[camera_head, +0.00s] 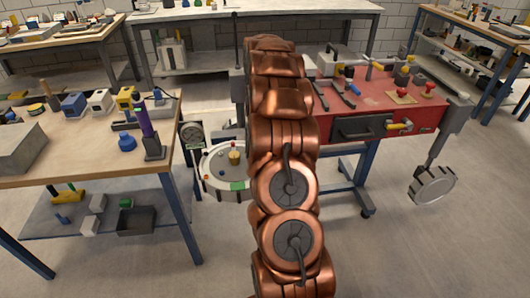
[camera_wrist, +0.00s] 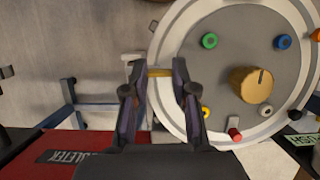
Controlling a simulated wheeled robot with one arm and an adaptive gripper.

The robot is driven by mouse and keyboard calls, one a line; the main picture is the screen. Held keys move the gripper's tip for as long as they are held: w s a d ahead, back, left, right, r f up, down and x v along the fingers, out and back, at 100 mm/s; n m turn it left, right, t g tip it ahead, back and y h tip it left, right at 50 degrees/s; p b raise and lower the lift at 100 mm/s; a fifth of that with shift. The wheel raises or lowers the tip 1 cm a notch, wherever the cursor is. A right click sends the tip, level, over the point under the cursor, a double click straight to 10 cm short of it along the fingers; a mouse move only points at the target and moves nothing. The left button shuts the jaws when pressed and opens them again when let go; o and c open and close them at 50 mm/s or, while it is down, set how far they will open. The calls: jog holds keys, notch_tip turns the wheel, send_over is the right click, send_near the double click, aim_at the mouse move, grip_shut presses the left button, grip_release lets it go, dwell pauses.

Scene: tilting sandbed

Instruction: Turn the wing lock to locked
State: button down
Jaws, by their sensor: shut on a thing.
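In the wrist view, my gripper (camera_wrist: 160,80) has its two dark fingers closed on the ends of a short yellow-brass bar (camera_wrist: 160,72). The bar looks like the wing lock, but its mount and its marks are hidden. It lies at the left rim of a round grey dial plate (camera_wrist: 225,70) with a pale rim. Whether the lock stands at locked cannot be told. In the head view, my copper arm hides my gripper and the bar. The round plate (camera_head: 210,180) shows left of the arm.
The plate bears a brass knob (camera_wrist: 250,85), a green ring (camera_wrist: 209,41), a blue ring (camera_wrist: 283,42) and a red peg (camera_wrist: 235,134). A red bench (camera_head: 380,100) with tools stands right of my arm, a wooden table (camera_head: 60,155) at left. Open floor lies in front.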

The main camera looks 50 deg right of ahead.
jog(key=c, duration=0.9)
grip_release()
jog(key=shift+r, duration=0.1)
notch_tip(320, 180, up, 10)
jog(key=shift+f, duration=0.15)
